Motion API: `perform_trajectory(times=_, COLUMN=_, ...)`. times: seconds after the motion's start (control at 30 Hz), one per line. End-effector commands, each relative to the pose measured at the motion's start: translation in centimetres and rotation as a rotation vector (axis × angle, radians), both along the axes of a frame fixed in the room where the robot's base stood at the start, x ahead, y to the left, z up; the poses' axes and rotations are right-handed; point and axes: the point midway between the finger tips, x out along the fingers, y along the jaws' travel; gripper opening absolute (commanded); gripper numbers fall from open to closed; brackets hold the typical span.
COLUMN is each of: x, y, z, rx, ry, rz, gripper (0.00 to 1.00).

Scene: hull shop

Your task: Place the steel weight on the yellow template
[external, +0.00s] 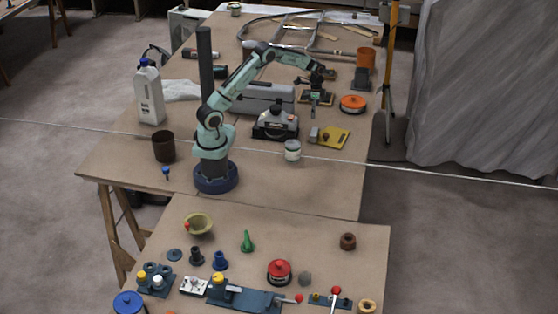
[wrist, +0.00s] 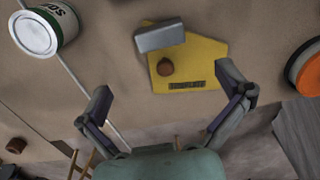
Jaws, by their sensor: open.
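The yellow template (external: 336,141) lies flat on the table, right of the white can; it also shows in the wrist view (wrist: 205,55).
A white can with a green label (wrist: 45,30) stands near the template. An orange disc-shaped object (external: 353,103) lies behind it on the right. A dark tool with a light top (external: 275,122) stands to the left. Bare table lies in front of the template.

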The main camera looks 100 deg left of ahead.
Motion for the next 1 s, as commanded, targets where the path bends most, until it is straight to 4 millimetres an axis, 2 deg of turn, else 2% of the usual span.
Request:
perform_trajectory(times=0.13, x=0.0, y=0.0, z=1.2, rx=0.001, ry=-0.001, rz=0.0, gripper=1.0)
perform_trajectory(times=0.37, x=0.0, y=-0.1, z=1.4, rx=0.0, ry=0.0, rz=0.0, gripper=1.0)
perform_trajectory(times=0.47, x=0.4, y=-1.4, z=2.5, rx=0.001, ry=-0.002, rz=0.002, gripper=1.0)
perform_trajectory(times=0.57, x=1.0, y=-5.5, z=5.5, rx=0.003, ry=-0.006, rz=0.009, gripper=1.0)
perform_trajectory(times=0.67, x=0.4, y=-12.3, z=9.4, rx=0.004, ry=-0.006, rz=0.021, gripper=1.0)
perform_trajectory(times=0.7, x=-0.4, y=-15.3, z=10.8, rx=0.005, ry=-0.005, rz=0.029, gripper=1.0)
perform_trajectory(times=0.77, x=-2.3, y=-19.7, z=12.6, rx=0.008, ry=-0.001, rz=0.038, gripper=1.0)
perform_trajectory(times=0.8, x=-3.9, y=-22.2, z=13.4, rx=0.012, ry=0.0, rz=0.044, gripper=1.0)
perform_trajectory(times=0.9, x=-8.6, y=-27.3, z=14.4, rx=0.024, ry=0.004, rz=0.059, gripper=1.0)
perform_trajectory(times=1.0, x=-13.1, y=-30.4, z=14.2, rx=0.041, ry=0.007, rz=0.076, gripper=1.0)
